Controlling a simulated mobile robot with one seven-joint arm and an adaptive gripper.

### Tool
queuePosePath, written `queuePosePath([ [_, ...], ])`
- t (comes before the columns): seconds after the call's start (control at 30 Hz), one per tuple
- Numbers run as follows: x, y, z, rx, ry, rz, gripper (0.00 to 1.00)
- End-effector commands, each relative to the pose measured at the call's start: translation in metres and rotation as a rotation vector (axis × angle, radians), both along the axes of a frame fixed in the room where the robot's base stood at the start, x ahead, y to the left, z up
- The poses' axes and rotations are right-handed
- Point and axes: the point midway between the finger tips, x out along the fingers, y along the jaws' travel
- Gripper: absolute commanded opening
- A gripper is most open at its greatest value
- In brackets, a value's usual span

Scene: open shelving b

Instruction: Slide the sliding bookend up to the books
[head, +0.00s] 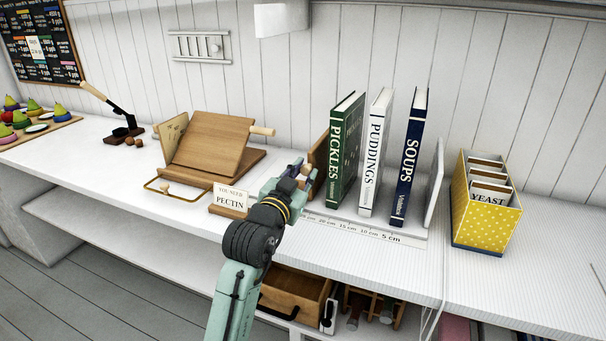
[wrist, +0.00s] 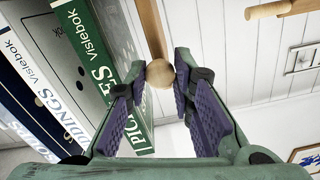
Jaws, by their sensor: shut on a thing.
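The sliding bookend (head: 318,158) is an upright wooden panel left of the books in the head view. It also shows in the wrist view (wrist: 149,28), with a round wooden knob (wrist: 160,73). My gripper (head: 303,174) is shut on this knob, its purple pads (wrist: 161,76) on either side. The green PICKLES book (head: 344,155) is nearest the bookend, then the white PUDDINGS book (head: 375,155) and the dark blue SOUPS book (head: 409,160). The books stand apart from each other. A light strip shows between bookend and green book in the wrist view; its width is unclear.
A white end plate (head: 435,185) stands right of the books. A centimetre scale (head: 365,231) runs along the front. A yellow YEAST box (head: 487,205) is further right. A PECTIN card (head: 231,199) and wooden stand (head: 212,150) are left of my gripper. An open drawer (head: 295,291) is below.

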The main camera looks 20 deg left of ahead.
Motion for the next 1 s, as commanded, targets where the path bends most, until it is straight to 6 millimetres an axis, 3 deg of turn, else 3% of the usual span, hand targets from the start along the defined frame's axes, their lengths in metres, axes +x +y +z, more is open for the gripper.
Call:
queuePosePath([
  [0.2,0.000,0.000,0.000,0.000,0.000,0.000,0.00],
  [0.63,0.000,0.000,0.000,0.000,0.000,0.000,0.00],
  [0.87,0.000,-0.031,-0.001,0.000,-0.002,-0.007,0.00],
  [1.0,-0.001,-0.037,0.001,0.001,-0.002,-0.001,0.00],
])
